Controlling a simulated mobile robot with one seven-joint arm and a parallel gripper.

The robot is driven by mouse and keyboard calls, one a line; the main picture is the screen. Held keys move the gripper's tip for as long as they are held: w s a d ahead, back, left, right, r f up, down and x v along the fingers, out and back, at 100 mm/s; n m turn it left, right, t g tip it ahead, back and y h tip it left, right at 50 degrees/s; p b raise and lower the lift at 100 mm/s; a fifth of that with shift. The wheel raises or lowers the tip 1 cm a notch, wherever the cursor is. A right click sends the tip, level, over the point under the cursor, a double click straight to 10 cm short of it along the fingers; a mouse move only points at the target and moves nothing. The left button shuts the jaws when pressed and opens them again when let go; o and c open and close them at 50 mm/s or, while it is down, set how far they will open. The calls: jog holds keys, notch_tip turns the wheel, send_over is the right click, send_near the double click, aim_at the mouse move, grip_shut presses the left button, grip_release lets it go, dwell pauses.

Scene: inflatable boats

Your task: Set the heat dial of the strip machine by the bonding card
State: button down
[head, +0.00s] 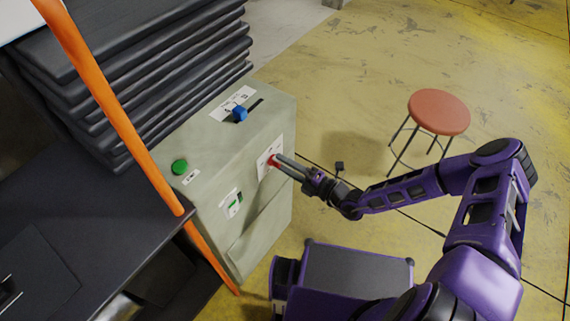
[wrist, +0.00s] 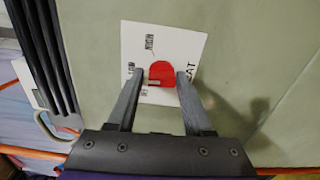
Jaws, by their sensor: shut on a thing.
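The strip machine (head: 222,150) is a pale grey-green box beside the dark bench. In the head view the red dial (head: 272,161) is on the side facing my arm. My gripper (wrist: 161,80) is shut on the dial, one finger on each side; it also shows in the head view (head: 278,160). The dial's pointer direction is hard to tell. I cannot make out a bonding card.
The machine also has a blue slider knob (head: 239,114), a green button (head: 180,167) and a small green indicator (head: 235,206). An orange pole (head: 115,115) stands in front of stacked black sheets (head: 150,70). A red-topped stool (head: 439,111) stands on open yellow floor.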

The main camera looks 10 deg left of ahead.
jog(key=shift+m, duration=0.4)
jog(key=shift+c, duration=1.5)
grip_release()
jog(key=shift+d, duration=0.15)
jog(key=v, duration=1.7)
jog(key=shift+s+f, duration=0.15)
